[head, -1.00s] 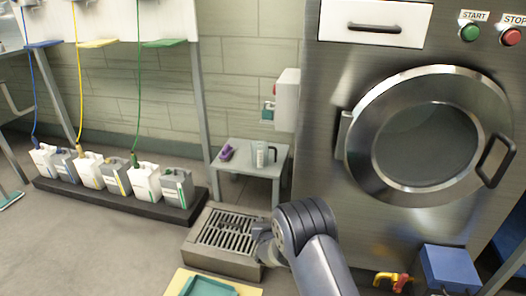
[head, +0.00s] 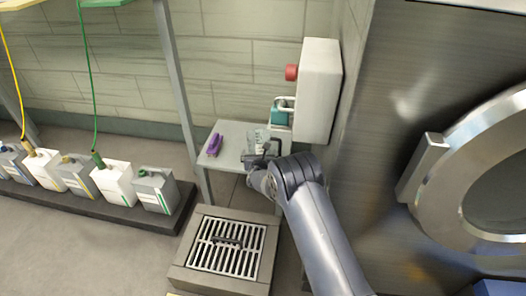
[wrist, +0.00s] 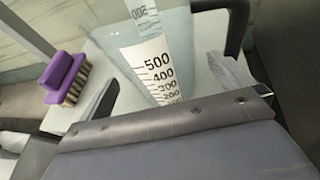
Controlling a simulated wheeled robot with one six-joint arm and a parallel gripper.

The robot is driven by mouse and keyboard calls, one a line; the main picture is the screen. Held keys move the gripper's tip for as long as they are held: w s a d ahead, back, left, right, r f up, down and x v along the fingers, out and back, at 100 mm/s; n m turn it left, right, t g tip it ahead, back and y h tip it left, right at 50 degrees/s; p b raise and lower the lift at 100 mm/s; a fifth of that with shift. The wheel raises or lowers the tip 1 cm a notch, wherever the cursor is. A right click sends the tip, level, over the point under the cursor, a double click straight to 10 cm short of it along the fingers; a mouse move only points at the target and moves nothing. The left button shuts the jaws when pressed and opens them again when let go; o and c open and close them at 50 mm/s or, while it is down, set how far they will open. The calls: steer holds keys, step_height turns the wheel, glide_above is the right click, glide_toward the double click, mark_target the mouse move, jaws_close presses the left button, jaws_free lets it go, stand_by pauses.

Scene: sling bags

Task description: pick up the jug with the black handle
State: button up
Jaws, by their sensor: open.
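The clear jug (head: 256,138) stands on a small grey table, partly hidden behind my gripper. In the wrist view the jug (wrist: 185,28) is very close, with a white printed scale reading 500, 400 and 300. Its black handle (wrist: 238,28) is on the right side of the jug there. My gripper (head: 258,161) is open at the front of the jug, over the table's near edge. In the wrist view the jug's lower part is between the fingers; I cannot tell whether they touch it.
A purple brush (head: 214,144) lies on the table (head: 229,132), left of the jug. A white wall box (head: 319,90) with a red button is close on the right. A floor grate (head: 227,247) is below. Several canisters (head: 112,182) stand left; the steel machine (head: 430,75) is right.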

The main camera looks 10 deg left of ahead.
steer(key=shift+x, duration=1.05)
steer(key=shift+c, duration=0.4)
steer(key=c, duration=1)
steer(key=shift+r, duration=0.1)
